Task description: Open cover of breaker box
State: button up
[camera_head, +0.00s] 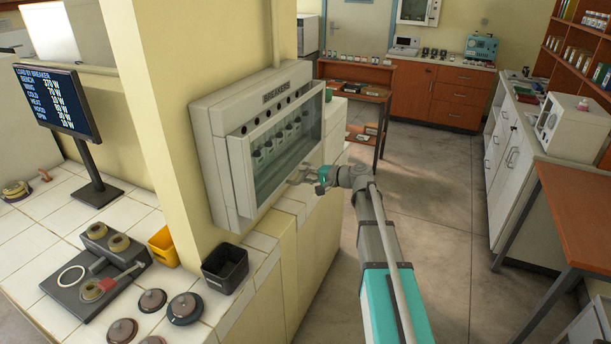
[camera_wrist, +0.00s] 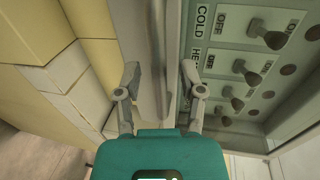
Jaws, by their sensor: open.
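The grey breaker box (camera_head: 215,125) is mounted on the yellow pillar, with a "BREAKERS" label on top. Its clear cover (camera_head: 240,165) has a pale frame and stands out from the box front; breaker switches (camera_head: 280,140) show through it. My gripper (camera_head: 303,174) is at the cover's lower right. In the wrist view my gripper (camera_wrist: 160,78) is open, with one finger on each side of a grey upright edge, apparently the cover's (camera_wrist: 152,60). Contact cannot be told. To the right, breaker switches (camera_wrist: 240,68) show beside COLD and OFF labels.
A tiled counter (camera_head: 40,220) below holds a black bin (camera_head: 225,268), a yellow bin (camera_head: 163,246), several round weights (camera_head: 185,308) and a screen (camera_head: 58,100) listing breaker loads. A wooden shelf (camera_head: 355,92) stands beyond the box. Open floor (camera_head: 440,190) lies right of my arm.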

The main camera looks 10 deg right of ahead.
jog(key=shift+c, duration=0.2)
grip_shut()
jog(key=shift+s+r+p, duration=0.1)
jog(key=shift+s+p, duration=0.05)
jog(key=shift+p, duration=0.2)
